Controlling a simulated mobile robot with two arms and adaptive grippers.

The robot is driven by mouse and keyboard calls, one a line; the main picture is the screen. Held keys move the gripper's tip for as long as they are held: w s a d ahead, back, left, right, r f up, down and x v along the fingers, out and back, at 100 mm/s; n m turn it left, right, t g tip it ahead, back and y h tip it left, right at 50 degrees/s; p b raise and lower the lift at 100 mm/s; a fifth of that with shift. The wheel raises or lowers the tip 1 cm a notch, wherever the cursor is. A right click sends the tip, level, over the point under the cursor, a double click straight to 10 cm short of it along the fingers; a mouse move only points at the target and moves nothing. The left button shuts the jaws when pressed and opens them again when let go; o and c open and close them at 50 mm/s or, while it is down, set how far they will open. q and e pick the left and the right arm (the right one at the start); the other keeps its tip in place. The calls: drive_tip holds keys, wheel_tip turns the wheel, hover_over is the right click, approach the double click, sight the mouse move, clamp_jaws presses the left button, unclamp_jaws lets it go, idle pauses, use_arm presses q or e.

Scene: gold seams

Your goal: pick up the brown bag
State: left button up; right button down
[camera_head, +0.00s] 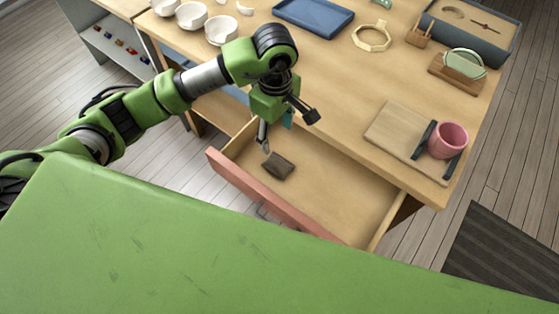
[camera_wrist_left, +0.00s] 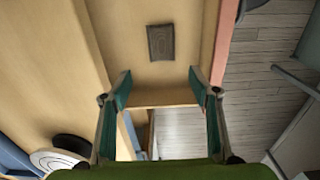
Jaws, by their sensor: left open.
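The brown bag (camera_head: 278,165) is a small, flat, dark brown piece lying on the floor of the open drawer (camera_head: 335,190), near the drawer's left end. In the left wrist view the brown bag (camera_wrist_left: 160,42) lies ahead of the fingertips, with bare drawer floor around it. My left gripper (camera_head: 287,129) is above the drawer at its left end, just up and over from the bag. It is open and empty. In the left wrist view the fingers of my left gripper (camera_wrist_left: 160,88) stand wide apart, clear of the bag. My right gripper is not in view.
The drawer has a pink front (camera_head: 262,195). On the table above are white bowls (camera_head: 221,30), a blue tray (camera_head: 313,17), a wooden ring (camera_head: 371,38) and a pink cup (camera_head: 448,140) by a board (camera_head: 398,130). A dark mat (camera_head: 505,255) lies on the floor.

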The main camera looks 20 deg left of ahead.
use_arm(q)
hover_over(278, 163)
drive_tip(key=f, duration=0.4)
drive_tip(key=f+p, duration=0.1)
drive_tip(key=f, duration=0.3)
drive_tip(key=shift+w+a, duration=0.1)
drive_tip(key=shift+a, duration=0.1)
drive_tip(key=f, duration=0.1)
drive_tip(key=f+p, duration=0.1)
drive_tip(key=f, duration=0.2)
drive_tip(key=shift+s+d+f, duration=0.25)
drive_tip(key=shift+d+f, duration=0.05)
drive_tip(key=shift+f, duration=0.4)
drive_tip(key=shift+w, duration=0.1)
drive_tip(key=c, duration=1.4)
